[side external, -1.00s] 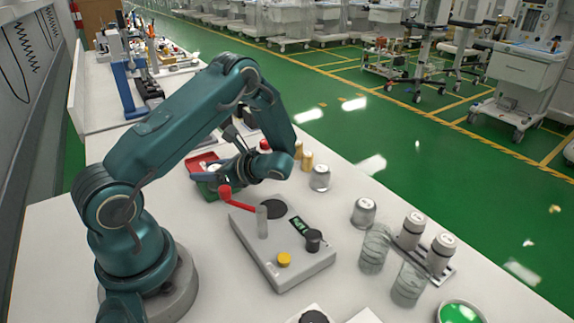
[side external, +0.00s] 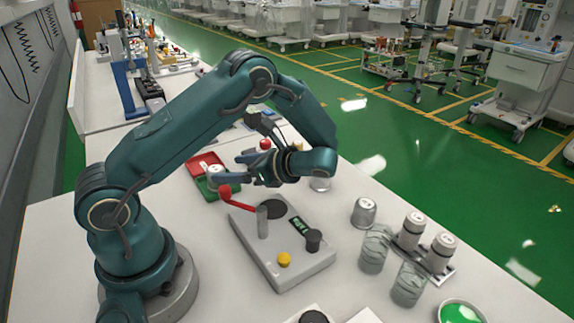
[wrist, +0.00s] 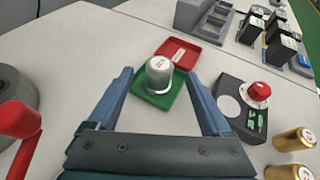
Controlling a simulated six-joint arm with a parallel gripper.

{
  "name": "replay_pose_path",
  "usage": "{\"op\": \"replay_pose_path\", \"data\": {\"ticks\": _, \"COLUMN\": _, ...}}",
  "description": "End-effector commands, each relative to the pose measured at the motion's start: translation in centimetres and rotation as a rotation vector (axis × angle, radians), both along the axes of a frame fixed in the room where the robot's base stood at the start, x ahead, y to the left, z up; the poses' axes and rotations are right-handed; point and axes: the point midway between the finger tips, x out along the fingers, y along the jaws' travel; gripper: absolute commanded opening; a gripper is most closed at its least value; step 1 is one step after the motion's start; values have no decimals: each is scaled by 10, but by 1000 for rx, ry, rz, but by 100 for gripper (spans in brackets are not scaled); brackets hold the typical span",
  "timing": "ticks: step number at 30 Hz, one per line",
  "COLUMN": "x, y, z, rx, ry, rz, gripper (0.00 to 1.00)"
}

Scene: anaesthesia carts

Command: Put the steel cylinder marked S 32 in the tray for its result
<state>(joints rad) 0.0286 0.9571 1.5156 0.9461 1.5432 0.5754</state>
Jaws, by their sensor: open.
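A steel cylinder (wrist: 158,74) with a white top stands upright in the green tray (wrist: 152,103); its marking is too small to read surely. It also shows in the side view (side external: 215,172).
A grey tester (side external: 283,245) with a red lever, display and yellow button stands in front of the trays. Other steel cylinders (side external: 364,211) (side external: 413,229), glass jars (side external: 374,250) and a green dish (side external: 461,312) are to the right. Brass cylinders (wrist: 292,141) and a red-knobbed box (wrist: 245,105) stand near the trays.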

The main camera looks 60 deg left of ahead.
Motion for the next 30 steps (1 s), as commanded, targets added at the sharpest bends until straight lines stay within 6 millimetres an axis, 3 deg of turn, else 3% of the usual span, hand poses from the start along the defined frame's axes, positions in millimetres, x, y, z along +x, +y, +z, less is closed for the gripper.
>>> {"op": "replay_pose_path", "data": {"ticks": 7, "x": 11, "y": -21, "z": 10, "rx": 1, "ry": -1, "rz": -1, "gripper": 84}}
{"op": "replay_pose_path", "data": {"ticks": 20, "x": 13, "y": -23, "z": 14, "rx": -1, "ry": -16, "rz": 4, "gripper": 84}}
{"op": "replay_pose_path", "data": {"ticks": 25, "x": 19, "y": -22, "z": 45, "rx": -15, "ry": -127, "rz": 18, "gripper": 84}}
{"op": "replay_pose_path", "data": {"ticks": 30, "x": 7, "y": -30, "z": 80, "rx": -95, "ry": -290, "rz": 62, "gripper": 84}}
